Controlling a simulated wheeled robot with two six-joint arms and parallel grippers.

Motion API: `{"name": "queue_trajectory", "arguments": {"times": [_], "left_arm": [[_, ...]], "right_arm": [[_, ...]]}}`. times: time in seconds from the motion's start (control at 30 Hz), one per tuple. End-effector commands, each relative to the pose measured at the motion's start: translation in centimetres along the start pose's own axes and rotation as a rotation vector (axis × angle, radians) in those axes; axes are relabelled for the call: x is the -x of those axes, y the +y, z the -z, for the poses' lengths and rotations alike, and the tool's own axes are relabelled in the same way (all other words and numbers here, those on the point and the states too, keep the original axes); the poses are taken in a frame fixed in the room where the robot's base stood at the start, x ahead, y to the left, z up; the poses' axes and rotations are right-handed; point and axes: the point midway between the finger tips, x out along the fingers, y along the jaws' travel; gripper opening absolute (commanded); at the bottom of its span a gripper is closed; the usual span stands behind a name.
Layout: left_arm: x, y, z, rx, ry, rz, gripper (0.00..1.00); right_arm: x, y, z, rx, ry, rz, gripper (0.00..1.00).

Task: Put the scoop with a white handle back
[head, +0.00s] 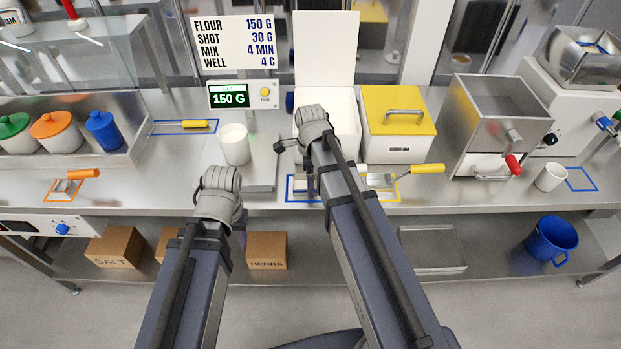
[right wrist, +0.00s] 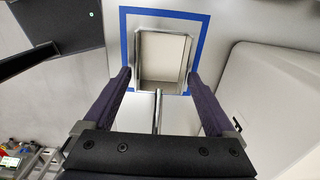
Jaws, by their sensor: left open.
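In the right wrist view a metal scoop (right wrist: 163,58) with a pale inside lies within a blue square outline (right wrist: 204,40). A thin pale shaft runs from it back between my right gripper's fingers; the rest of its handle is hidden by the gripper body. My right gripper (right wrist: 159,78) is open, one dark finger on each side of the scoop's near end, with gaps to the shaft. In the head view the same blue outline (head: 291,192) is partly covered by my right arm. My left gripper (head: 240,217) is open and empty in front of the counter's edge.
An open white bin (head: 345,110) and a yellow-lidded bin (head: 398,105) stand behind. A white cup (head: 234,144) is on the scale, whose display (head: 229,98) reads 150 G. Orange-handled (head: 82,174) and yellow-handled (head: 427,168) scoops lie either side.

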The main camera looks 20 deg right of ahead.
Motion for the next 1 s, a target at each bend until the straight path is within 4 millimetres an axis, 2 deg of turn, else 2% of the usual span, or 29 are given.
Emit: {"name": "queue_trajectory", "arguments": {"times": [0.07,0.37,0.53,0.77,1.0], "left_arm": [[0.0,0.0,0.0,0.0,0.0,0.0,0.5],[0.1,0.0,0.0,0.0,0.0,0.0,0.5],[1.0,-0.1,-0.1,0.0,0.0,0.0,0.5],[3.6,-0.3,-0.2,0.0,0.0,0.0,0.5],[7.4,-0.7,-0.4,-0.002,0.0,0.0,0.5]], "right_arm": [[0.0,0.0,0.0,0.0,0.0,0.0,1.0],[0.1,0.0,0.0,0.0,0.0,0.0,1.0],[1.0,0.0,0.0,0.0,0.0,0.0,1.0],[3.6,0.0,0.0,0.0,0.0,0.0,1.0],[7.4,0.0,0.0,0.0,0.0,0.0,1.0]]}}
